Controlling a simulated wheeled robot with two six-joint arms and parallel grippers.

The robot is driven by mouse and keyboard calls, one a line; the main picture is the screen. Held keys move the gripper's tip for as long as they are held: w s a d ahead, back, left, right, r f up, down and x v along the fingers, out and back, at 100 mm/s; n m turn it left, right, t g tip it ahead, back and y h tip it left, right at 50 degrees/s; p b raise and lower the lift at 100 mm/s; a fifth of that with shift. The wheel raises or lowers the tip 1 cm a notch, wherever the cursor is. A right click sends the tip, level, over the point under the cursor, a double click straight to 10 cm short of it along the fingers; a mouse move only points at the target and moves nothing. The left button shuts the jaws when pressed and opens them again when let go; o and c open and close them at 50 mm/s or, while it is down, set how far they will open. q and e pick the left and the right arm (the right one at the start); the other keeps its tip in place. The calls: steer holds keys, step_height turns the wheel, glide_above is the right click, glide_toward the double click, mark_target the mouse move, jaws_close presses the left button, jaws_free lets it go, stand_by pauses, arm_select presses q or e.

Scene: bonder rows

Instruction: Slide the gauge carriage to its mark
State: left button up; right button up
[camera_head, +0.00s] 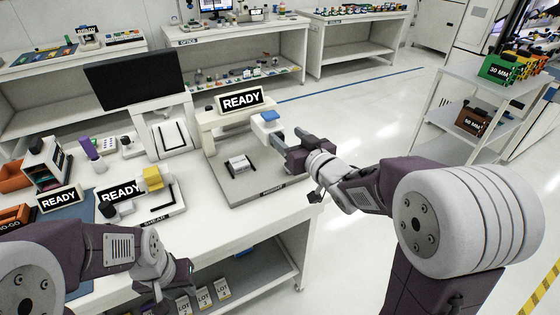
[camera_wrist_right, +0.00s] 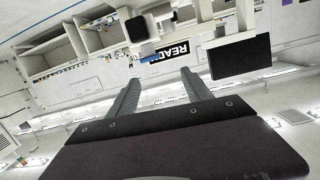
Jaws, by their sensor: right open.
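The gauge carriage appears to be the white block with a blue top (camera_head: 268,122), at the right end of the white bridge (camera_head: 222,118) under a READY sign (camera_head: 241,100). The bridge stands over a grey base plate (camera_head: 250,188) holding a small white block with dark lines (camera_head: 239,164). My right gripper (camera_head: 287,138) is open, close to the right of the carriage; I cannot tell if they touch. In the right wrist view its fingers (camera_wrist_right: 159,76) are apart with nothing between them. I cannot make out the mark.
A second fixture with a yellow block (camera_head: 152,179) stands left of the grey plate. A cart (camera_head: 477,88) with green and brown boxes stands at right. Open floor lies between bench and cart.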

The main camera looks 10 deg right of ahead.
step_height(320, 180, down, 4)
steer(key=n+t+y+b, duration=0.1)
steer(key=b, duration=0.7)
glide_toward(269, 130)
step_height(269, 130, down, 2)
steer(key=s+d, duration=0.2)
arm_select(q)
step_height(269, 130, down, 13)
steer(key=b, duration=0.1)
steer(key=shift+r, duration=0.15)
arm_select(e)
steer(key=x, duration=0.8)
steer(key=shift+f, duration=0.15)
steer(key=shift+w+d, duration=0.1)
jaws_close()
steer(key=shift+f, duration=0.1)
